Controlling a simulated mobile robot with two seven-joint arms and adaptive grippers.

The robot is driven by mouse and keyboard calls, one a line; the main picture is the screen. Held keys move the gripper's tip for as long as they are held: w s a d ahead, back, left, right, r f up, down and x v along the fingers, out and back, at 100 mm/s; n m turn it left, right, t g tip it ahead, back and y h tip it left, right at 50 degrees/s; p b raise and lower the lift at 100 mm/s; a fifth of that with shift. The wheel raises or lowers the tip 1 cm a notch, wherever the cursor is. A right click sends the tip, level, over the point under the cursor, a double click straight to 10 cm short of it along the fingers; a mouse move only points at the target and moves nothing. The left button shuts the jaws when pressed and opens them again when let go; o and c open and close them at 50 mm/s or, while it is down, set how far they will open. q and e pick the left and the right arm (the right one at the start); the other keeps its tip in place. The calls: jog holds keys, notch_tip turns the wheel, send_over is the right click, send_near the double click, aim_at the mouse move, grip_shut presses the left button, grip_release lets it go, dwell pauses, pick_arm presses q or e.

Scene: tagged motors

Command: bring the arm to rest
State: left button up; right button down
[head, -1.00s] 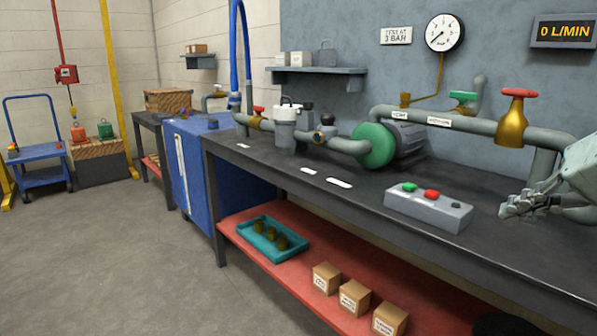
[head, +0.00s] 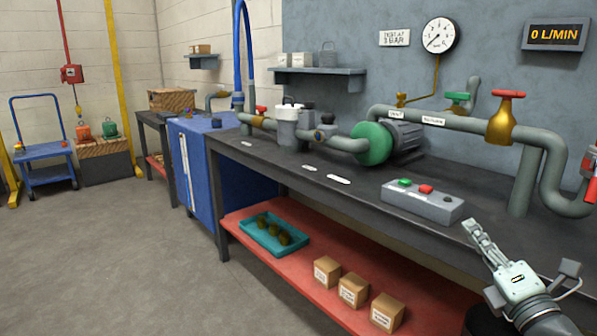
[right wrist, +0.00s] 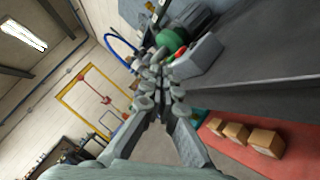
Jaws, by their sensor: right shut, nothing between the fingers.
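My right gripper (head: 481,237) is at the lower right of the head view, over the front part of the dark workbench (head: 380,222). Its fingers are together and empty, pointing up and to the left. The right wrist view also shows the gripper (right wrist: 158,75) with its fingers closed. The grey control box (head: 422,202) with a green and a red button lies on the bench beyond the fingertips, apart from them. My left gripper is not in view.
The green pump (head: 374,144) and grey pipes stand along the back of the bench. A red-handled brass valve (head: 501,122) is above the gripper. Below, a red shelf (head: 300,272) holds a teal tray (head: 262,247) and cardboard boxes (head: 354,291). The floor (head: 110,260) at left is clear.

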jog(key=s+d+f+m+g+h, duration=0.2)
jog(key=s+f+m+g+h, duration=0.15)
jog(key=f+m, duration=0.65)
jog(key=s+d+f+m+g+h, duration=0.25)
jog(key=s+f+m+g, duration=0.2)
jog(key=f, duration=0.95)
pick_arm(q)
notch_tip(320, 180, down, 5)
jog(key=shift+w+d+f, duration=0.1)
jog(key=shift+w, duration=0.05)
pick_arm(e)
jog(key=s+a+f+m+g+y, duration=0.1)
jog(key=s+a+f+m+g, duration=0.3)
jog(key=s+f, duration=0.5)
jog(key=s+a+f+m+g+y, duration=0.1)
jog(key=s+a+f+m+g, duration=0.4)
jog(key=s+f, duration=0.4)
jog(key=shift+s+a+f+y, duration=0.3)
jog(key=shift+s+a+y, duration=0.15)
jog(key=shift+s, duration=0.15)
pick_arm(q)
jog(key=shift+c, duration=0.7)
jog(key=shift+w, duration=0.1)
pick_arm(e)
jog(key=shift+w, duration=0.15)
